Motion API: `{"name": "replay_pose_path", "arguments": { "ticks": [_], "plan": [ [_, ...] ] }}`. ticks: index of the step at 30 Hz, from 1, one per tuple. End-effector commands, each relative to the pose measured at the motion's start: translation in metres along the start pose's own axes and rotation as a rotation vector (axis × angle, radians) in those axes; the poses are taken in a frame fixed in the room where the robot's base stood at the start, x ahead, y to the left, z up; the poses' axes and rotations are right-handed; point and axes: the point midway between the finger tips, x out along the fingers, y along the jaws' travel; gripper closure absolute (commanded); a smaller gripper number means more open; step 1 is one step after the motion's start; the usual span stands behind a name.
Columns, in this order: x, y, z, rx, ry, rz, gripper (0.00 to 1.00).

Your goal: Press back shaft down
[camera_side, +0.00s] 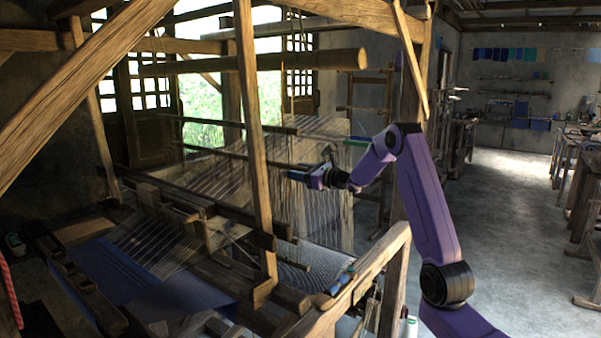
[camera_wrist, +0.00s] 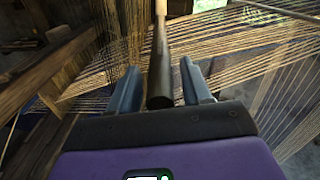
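My gripper (camera_side: 300,176) reaches in from the right among the upright threads of the loom. In the wrist view its two blue-grey fingers (camera_wrist: 160,88) stand apart. A round bar (camera_wrist: 160,82) with a dark near end and paler wood beyond lies between them, with a narrow gap on each side. I cannot tell its height relative to the fingers, or whether it is the back shaft. In the side view, an upper wooden bar (camera_side: 225,122) and a lower bar (camera_side: 235,157) run across the threads, the lower one ending near my gripper.
The loom's upright post (camera_side: 252,140) stands left of my gripper, and a sloping side rail (camera_side: 350,285) lies below it. Stretched threads (camera_wrist: 250,40) fill the space around the fingers. A wooden beam (camera_wrist: 45,75) is at the left of the wrist view. Open floor (camera_side: 500,220) lies to the right.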

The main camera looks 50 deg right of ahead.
Motion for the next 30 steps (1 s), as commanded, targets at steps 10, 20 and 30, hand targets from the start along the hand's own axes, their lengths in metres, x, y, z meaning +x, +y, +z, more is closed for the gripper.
{"name": "replay_pose_path", "arguments": {
  "ticks": [10,20,30],
  "plan": [
    [-0.028,-0.001,0.002,-0.001,-0.002,-0.003,0.52],
    [-0.096,-0.002,0.001,0.0,-0.001,-0.005,0.52],
    [-0.158,-0.001,0.0,0.0,0.001,-0.004,0.52]
  ]
}}
